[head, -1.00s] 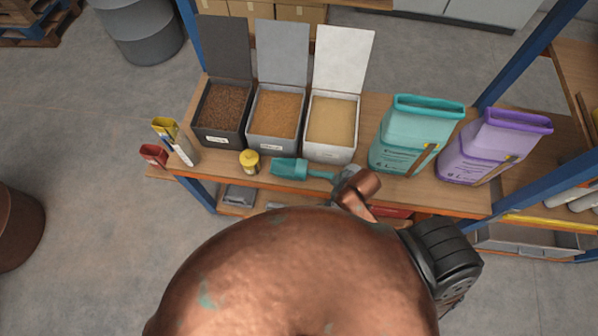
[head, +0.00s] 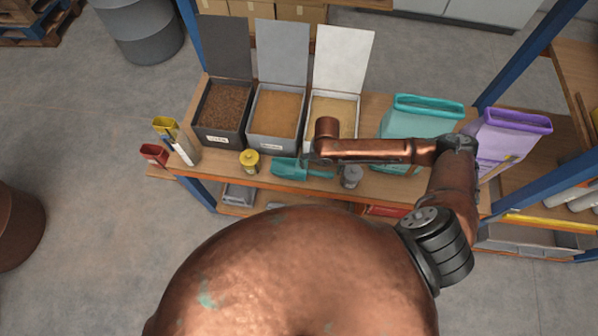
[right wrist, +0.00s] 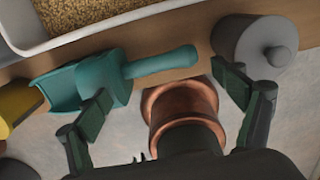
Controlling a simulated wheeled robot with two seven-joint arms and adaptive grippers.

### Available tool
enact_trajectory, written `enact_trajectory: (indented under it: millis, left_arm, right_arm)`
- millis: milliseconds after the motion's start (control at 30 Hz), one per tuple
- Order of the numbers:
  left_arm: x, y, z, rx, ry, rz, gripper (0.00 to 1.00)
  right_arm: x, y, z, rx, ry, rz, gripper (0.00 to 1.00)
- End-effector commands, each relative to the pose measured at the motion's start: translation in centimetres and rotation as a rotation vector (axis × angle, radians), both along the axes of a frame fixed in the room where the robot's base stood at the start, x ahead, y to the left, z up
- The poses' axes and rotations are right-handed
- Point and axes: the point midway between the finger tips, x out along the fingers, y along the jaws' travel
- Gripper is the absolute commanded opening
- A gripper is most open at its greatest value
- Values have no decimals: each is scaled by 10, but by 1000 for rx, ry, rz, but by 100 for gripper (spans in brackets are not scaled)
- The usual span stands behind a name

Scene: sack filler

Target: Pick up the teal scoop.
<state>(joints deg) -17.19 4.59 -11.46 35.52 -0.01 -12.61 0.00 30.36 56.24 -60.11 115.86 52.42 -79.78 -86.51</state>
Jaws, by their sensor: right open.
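The teal scoop (head: 287,168) lies on the wooden bench top in front of the bins, its handle pointing right. In the right wrist view the scoop (right wrist: 104,77) is at the left, with its handle (right wrist: 162,62) just beyond the fingertips. My right gripper (right wrist: 162,82) is open and empty, one finger by the scoop's body and the other near a grey lidded jar. In the head view the right gripper (head: 311,158) is mostly hidden by its wrist, over the scoop. I cannot tell if a finger touches the scoop. My left gripper is not in view.
The grey jar (head: 352,177) stands right of the scoop, and a yellow-lidded jar (head: 250,161) stands left. Three open-lidded bins (head: 276,113) stand behind. A teal sack (head: 420,120) and a purple sack (head: 508,135) stand at the right.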

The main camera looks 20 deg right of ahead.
Motion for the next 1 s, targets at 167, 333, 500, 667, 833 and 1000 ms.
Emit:
enact_trajectory:
  millis: [167, 333, 500, 667, 833, 1000]
  left_arm:
    - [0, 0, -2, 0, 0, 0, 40]
    - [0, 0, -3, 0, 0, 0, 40]
    - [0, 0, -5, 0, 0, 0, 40]
    - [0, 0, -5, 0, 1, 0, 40]
    - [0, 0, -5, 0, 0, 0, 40]
    - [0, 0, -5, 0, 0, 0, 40]
  right_arm:
    - [-1, 1, -21, 2, 3, 0, 88]
    - [3, 1, -42, 2, 3, -2, 88]
    - [5, 1, -65, 1, 2, -2, 88]
    - [6, 1, -72, 2, -1, 0, 88]
    - [6, 1, -72, 1, -1, 0, 88]
    - [6, 1, -72, 1, -1, -1, 77]
